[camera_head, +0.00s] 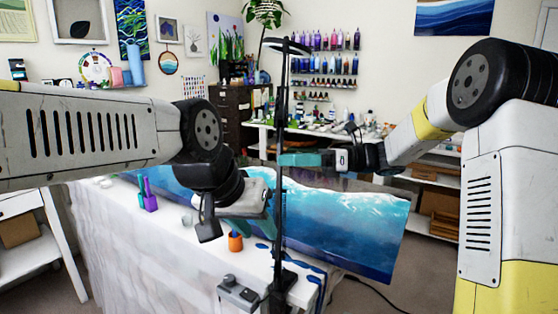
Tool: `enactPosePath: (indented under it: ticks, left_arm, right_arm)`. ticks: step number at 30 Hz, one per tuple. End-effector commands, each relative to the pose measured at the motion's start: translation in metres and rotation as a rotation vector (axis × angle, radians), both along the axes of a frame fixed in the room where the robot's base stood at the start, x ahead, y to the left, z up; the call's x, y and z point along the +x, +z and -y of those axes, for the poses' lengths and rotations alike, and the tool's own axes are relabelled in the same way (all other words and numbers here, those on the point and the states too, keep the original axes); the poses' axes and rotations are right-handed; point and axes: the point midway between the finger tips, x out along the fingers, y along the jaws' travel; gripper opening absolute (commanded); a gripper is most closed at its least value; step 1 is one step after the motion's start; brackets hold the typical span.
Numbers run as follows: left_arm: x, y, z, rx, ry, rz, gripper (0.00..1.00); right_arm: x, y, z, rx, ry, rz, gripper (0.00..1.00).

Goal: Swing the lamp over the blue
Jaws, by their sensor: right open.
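The lamp (285,45) is a dark ring head on a tall black pole that rises from the table's front edge. The blue painted panel (375,235), with white wave marks, lies on the table behind and beside the pole. My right gripper (298,159) is open, its teal fingers level at the pole's middle. Its fingertips overlap the pole in view; whether they touch it I cannot tell. My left gripper (255,222) is lower, over the table just left of the pole. Its teal fingers are partly hidden by its own body, so its opening is unclear.
An orange cup (235,242) and a purple cup (149,202) stand on the covered table (150,245). A grey control box (238,292) sits at the front near the pole's foot. Shelves of bottles (325,62) and a cluttered bench line the back wall.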

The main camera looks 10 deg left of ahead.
Motion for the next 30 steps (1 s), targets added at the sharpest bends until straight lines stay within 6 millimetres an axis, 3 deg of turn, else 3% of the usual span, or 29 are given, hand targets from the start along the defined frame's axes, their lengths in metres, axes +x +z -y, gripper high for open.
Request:
enactPosePath:
  ticks: [9,20,29,30]
  left_arm:
    - [0.000,0.000,0.000,0.000,0.000,0.000,0.36]
    - [0.000,0.000,0.000,0.000,0.000,0.000,0.36]
    - [0.000,0.000,0.000,0.000,0.000,0.000,0.36]
    - [0.000,0.000,0.000,0.000,0.000,0.000,0.36]
  right_arm:
    - [-0.012,0.000,-0.045,-0.001,0.001,0.002,0.55]
    - [-0.013,0.000,-0.052,-0.001,0.001,0.002,0.55]
    - [-0.013,0.000,-0.052,-0.002,0.000,0.002,0.00]
    - [-0.013,0.000,-0.052,-0.002,0.000,0.002,0.00]
